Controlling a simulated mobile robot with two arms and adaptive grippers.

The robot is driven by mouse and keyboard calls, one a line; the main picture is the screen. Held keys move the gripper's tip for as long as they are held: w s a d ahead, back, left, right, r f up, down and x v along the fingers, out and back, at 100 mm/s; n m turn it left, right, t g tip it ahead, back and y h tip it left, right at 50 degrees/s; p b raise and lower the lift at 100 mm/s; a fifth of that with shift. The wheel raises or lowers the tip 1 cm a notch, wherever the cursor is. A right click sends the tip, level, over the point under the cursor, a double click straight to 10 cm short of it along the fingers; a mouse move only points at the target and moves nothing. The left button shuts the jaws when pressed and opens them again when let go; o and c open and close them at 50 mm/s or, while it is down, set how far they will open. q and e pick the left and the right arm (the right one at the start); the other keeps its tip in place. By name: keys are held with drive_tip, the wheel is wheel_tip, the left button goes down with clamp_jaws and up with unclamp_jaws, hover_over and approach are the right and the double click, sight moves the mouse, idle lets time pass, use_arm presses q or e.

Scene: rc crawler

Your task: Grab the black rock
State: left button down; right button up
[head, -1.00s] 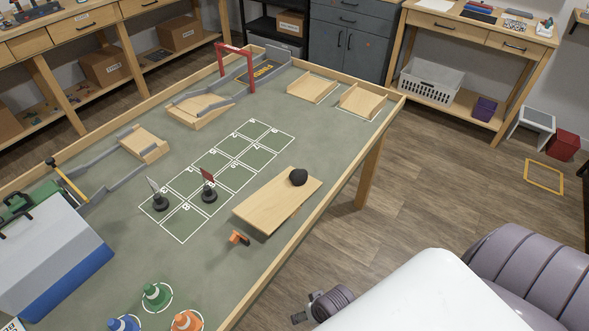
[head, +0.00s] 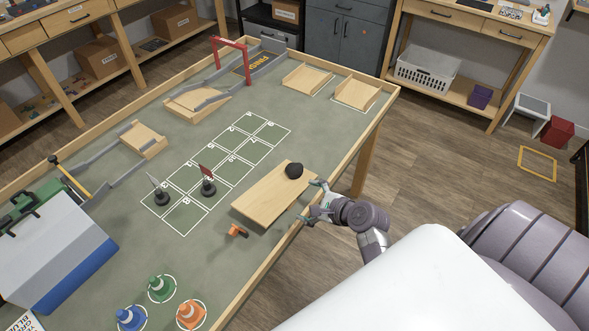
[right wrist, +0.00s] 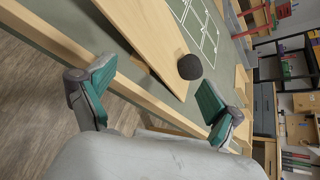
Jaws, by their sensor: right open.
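The black rock (head: 294,170) lies on the upper right end of a wooden board (head: 262,203) on the table. It also shows in the right wrist view (right wrist: 190,67), ahead of the fingers and nearer the right one. My right gripper (head: 311,201) is open and empty at the table's right edge, a little to the right of and below the rock, apart from it. In the right wrist view its two green-padded fingers (right wrist: 153,90) stand wide apart. My left gripper is not in view.
The table has a raised wooden rim (head: 345,165) near my right gripper. An orange object (head: 237,231) lies by the board's lower left. Small cones (head: 191,313), a red gate (head: 230,48) and ramps (head: 306,78) stand elsewhere on the table.

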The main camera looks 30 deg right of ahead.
sight(298, 170)
drive_tip(key=w+d+f+m+b, duration=0.1)
drive_tip(key=w+d+m+b, duration=0.1)
drive_tip(key=w+m, duration=0.1)
drive_tip(key=w+d+f+m+t+h+b, duration=0.1)
drive_tip(key=w+m, duration=0.2)
drive_tip(key=w+d+f+m+t+h+b, duration=0.1)
drive_tip(key=w+d+m+b, duration=0.1)
drive_tip(key=w+m, duration=0.1)
drive_tip(key=shift+w+d+m+b, duration=0.2)
drive_tip(key=shift+d+m+b, duration=0.1)
drive_tip(key=shift+b, duration=0.05)
drive_tip(key=shift+w+f, duration=0.1)
drive_tip(key=shift+w, duration=0.25)
drive_tip(key=b+x, duration=0.1)
drive_tip(key=b, duration=0.1)
drive_tip(key=b+x, duration=0.2)
drive_tip(key=b, duration=0.1)
drive_tip(key=shift+w+f, duration=0.2)
drive_tip(key=shift+f, duration=0.25)
drive_tip(key=shift+w+f+b, duration=0.1)
drive_tip(key=shift+w+b, duration=0.35)
drive_tip(key=shift+w, duration=0.15)
drive_tip(key=c, duration=1.4)
drive_tip(key=shift+r, duration=0.25)
